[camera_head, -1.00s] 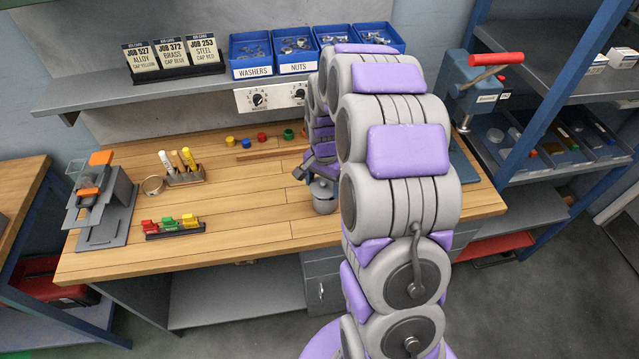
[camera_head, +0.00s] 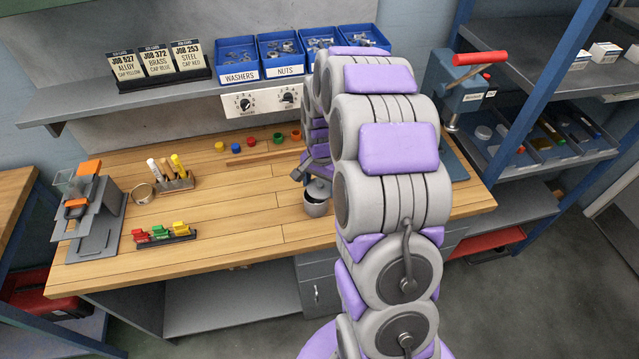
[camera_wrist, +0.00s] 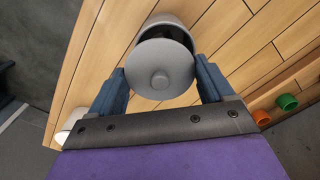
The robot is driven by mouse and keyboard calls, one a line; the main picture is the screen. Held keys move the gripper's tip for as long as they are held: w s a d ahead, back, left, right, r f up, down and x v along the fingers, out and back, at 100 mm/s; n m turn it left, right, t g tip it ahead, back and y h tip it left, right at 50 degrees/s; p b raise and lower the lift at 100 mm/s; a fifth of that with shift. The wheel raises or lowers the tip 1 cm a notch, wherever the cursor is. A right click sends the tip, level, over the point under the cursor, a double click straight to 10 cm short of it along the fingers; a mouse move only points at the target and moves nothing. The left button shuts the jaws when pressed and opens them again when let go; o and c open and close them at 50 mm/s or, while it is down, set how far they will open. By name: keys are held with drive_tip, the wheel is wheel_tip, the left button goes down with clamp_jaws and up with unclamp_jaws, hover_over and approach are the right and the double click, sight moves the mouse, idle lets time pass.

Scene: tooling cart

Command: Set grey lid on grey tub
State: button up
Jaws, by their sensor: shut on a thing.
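The grey lid (camera_wrist: 160,72), round with a small knob, sits between the two fingers of my gripper (camera_wrist: 161,80) in the wrist view. My gripper is shut on it. The grey tub (camera_wrist: 164,20) shows just beyond the lid, with a dark strip of its opening uncovered. The lid overlaps part of the tub's mouth in this view. In the head view the tub (camera_head: 316,209) stands on the bench, with the lid (camera_head: 319,188) over it and a dark gap between them. My arm hides part of my gripper there.
The wooden bench (camera_head: 240,215) holds a clip rack (camera_head: 165,235), a marker holder (camera_head: 177,183), a grey fixture (camera_head: 95,225) and several coloured caps along the back. A shelf (camera_head: 170,95) with blue bins runs above. Bench left of the tub is clear.

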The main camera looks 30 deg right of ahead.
drive_tip(key=shift+a, duration=0.15)
drive_tip(key=shift+a, duration=0.5)
drive_tip(key=shift+f, duration=0.3)
drive_tip(key=shift+a, duration=0.25)
drive_tip(key=shift+d+f, duration=0.1)
drive_tip(key=shift+f, duration=0.15)
drive_tip(key=shift+c, duration=1)
drive_tip(key=o, duration=1.1)
drive_tip(key=shift+d, duration=0.1)
